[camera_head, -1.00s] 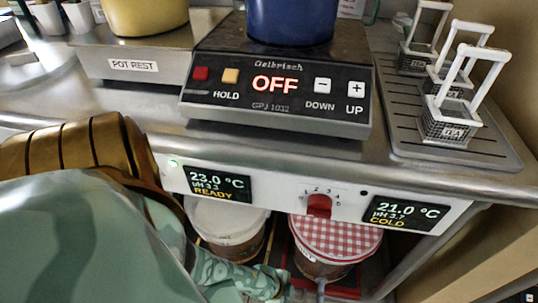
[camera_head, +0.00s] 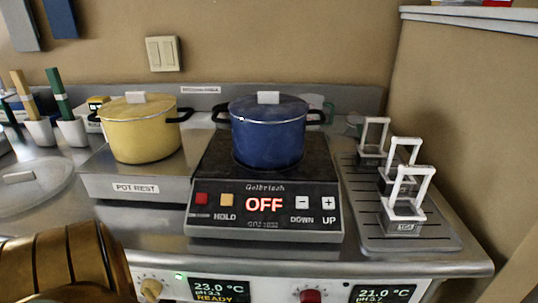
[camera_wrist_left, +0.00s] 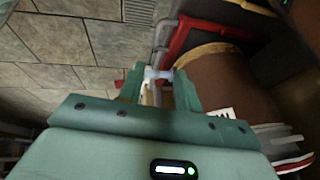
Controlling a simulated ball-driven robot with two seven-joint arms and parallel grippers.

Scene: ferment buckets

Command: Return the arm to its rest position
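My left arm (camera_head: 75,262) shows as a bronze-coloured link at the lower left of the head view; its gripper is not in that view. In the left wrist view, the green fingers of my left gripper (camera_wrist_left: 160,90) stand apart with a gap between them. Small white and red parts show in or behind this gap; I cannot tell whether the fingers touch them. A brown bucket (camera_wrist_left: 222,92) is close on the right of the fingers. My right gripper is in neither view.
The front panel has displays and a red knob (camera_head: 310,296). The left wrist view shows tiled floor (camera_wrist_left: 60,45) and a red frame (camera_wrist_left: 190,35).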

